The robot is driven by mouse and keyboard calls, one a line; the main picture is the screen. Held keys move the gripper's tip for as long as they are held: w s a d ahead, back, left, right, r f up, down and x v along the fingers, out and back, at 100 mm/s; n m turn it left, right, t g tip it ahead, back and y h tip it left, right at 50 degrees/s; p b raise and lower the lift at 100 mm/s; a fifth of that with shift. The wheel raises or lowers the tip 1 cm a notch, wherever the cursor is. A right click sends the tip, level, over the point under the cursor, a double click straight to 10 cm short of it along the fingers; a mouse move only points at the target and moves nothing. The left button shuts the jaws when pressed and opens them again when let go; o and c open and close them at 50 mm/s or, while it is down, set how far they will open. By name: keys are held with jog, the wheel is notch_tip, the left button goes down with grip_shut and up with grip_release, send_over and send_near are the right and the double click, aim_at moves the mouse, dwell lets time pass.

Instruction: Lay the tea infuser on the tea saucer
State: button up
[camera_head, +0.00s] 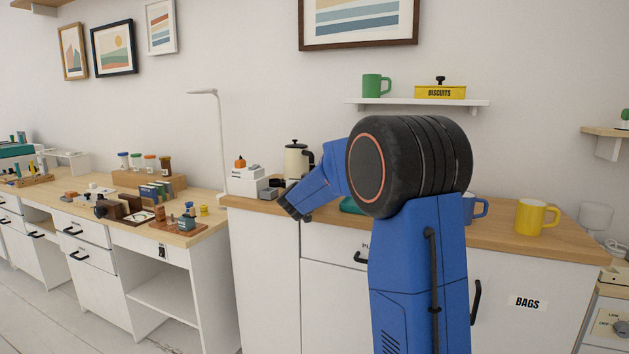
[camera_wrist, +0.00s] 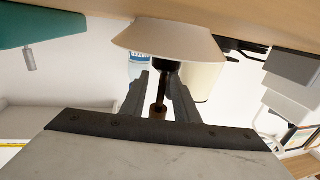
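In the wrist view a dark stem with a rounded head and brown end, likely the tea infuser (camera_wrist: 158,108), lies between the two fingers of my gripper (camera_wrist: 158,85). Its head overlaps the rim of a pale flared dish (camera_wrist: 165,36) against the wooden counter. I cannot tell whether this dish is the tea saucer, or whether the head touches it. Whether the fingers press on the stem is unclear. In the head view my gripper (camera_head: 291,208) is low at the counter's front edge, and neither the infuser nor the saucer can be made out there.
A teal object (camera_head: 350,206) is partly hidden by my arm. Blue (camera_head: 478,208) and yellow (camera_head: 533,216) mugs stand to the right. A cluttered desk (camera_head: 190,235) is at left.

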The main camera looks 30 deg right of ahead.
jog(key=shift+v, duration=5)
